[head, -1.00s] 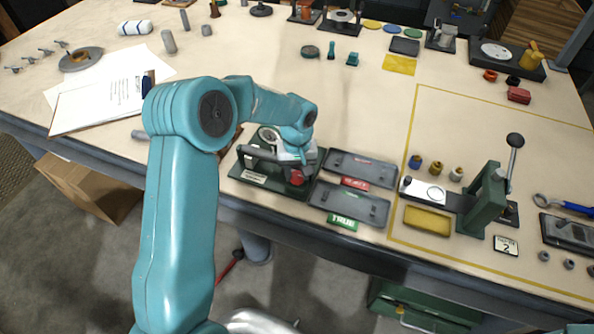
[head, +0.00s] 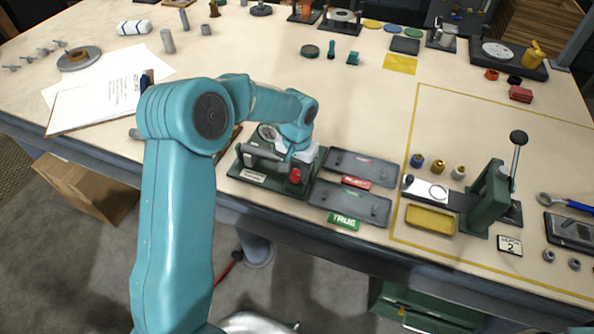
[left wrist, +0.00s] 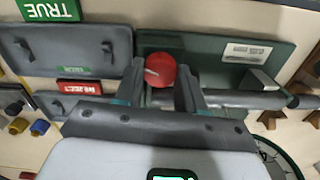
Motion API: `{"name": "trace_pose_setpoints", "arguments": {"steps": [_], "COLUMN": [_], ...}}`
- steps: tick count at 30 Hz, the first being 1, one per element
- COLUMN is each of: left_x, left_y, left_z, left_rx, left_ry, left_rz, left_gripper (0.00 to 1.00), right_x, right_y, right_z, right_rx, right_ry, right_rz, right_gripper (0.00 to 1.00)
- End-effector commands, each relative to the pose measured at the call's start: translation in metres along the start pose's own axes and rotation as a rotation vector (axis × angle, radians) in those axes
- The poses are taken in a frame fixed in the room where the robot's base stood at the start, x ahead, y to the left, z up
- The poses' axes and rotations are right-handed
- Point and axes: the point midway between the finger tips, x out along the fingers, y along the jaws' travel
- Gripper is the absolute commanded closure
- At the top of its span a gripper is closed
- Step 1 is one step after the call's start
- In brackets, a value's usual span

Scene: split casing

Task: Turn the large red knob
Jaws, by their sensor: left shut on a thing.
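The large red knob (head: 295,175) sits on the front of a dark green fixture (head: 252,178) at the near table edge. In the left wrist view the knob (left wrist: 160,68) is round, with a pale pointer line on its face. My left gripper (left wrist: 163,88) has one finger on each side of the knob and is shut on it. In the head view my left gripper (head: 300,158) is partly hidden by its own wrist, just behind and above the knob. My right gripper is not in view.
Two grey trays, marked REJECT (head: 361,167) and TRUE (head: 349,206), lie right of the fixture. A grey cylindrical bar (left wrist: 245,100) runs across the fixture close to my fingers. A green lever press (head: 487,200) stands farther right. The table's middle is mostly clear.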

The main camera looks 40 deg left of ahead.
Motion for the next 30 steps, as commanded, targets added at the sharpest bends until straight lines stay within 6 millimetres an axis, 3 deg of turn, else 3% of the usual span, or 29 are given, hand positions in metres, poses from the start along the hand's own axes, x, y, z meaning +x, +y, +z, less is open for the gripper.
{"name": "trace_pose_setpoints", "arguments": {"steps": [12, 29, 30], "left_x": [-0.0023, -0.0030, -0.0031], "left_y": [-0.0003, -0.0003, -0.0003], "left_z": [-0.0018, -0.0023, -0.0023], "left_rx": [0.205, 0.239, 0.239], "left_ry": [0.007, 0.009, 0.010], "left_rz": [-0.001, -0.002, -0.002], "left_gripper": [0.91, 0.91, 0.58], "right_x": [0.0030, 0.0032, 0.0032], "right_y": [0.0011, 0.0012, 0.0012], "right_z": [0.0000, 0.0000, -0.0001], "right_rx": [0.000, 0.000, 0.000], "right_ry": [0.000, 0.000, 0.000], "right_rz": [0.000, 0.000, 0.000], "right_gripper": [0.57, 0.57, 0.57]}}
